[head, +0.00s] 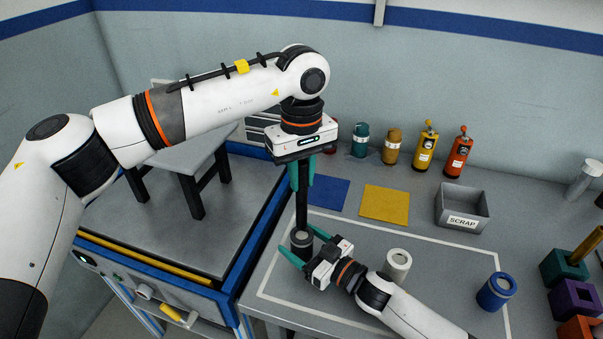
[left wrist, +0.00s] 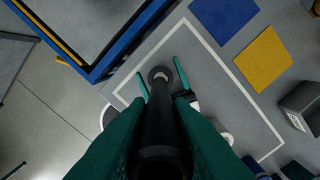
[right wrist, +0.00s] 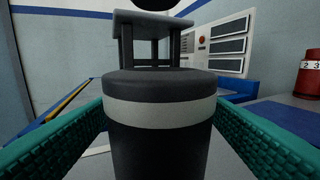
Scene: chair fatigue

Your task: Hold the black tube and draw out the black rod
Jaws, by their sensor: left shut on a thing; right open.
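The black tube (head: 301,245), dark with a light grey band, stands upright on the grey table. It fills the middle of the right wrist view (right wrist: 160,145). My right gripper (head: 304,247) is open, with one teal finger on each side of the tube; contact cannot be told. My left gripper (head: 302,172) is shut on the black rod (head: 302,207), which hangs upright above the tube. In the right wrist view a dark round end (right wrist: 155,3), seemingly the rod's, shows above the tube's top with a gap. The left wrist view looks down along the rod (left wrist: 160,125).
A white-grey cylinder (head: 397,264) and a blue one (head: 496,291) stand to the right. Blue and yellow mats (head: 385,204) and a scrap bin (head: 462,208) lie behind. Several bottles line the back. A stool (head: 185,160) stands on the blue-edged bench at left.

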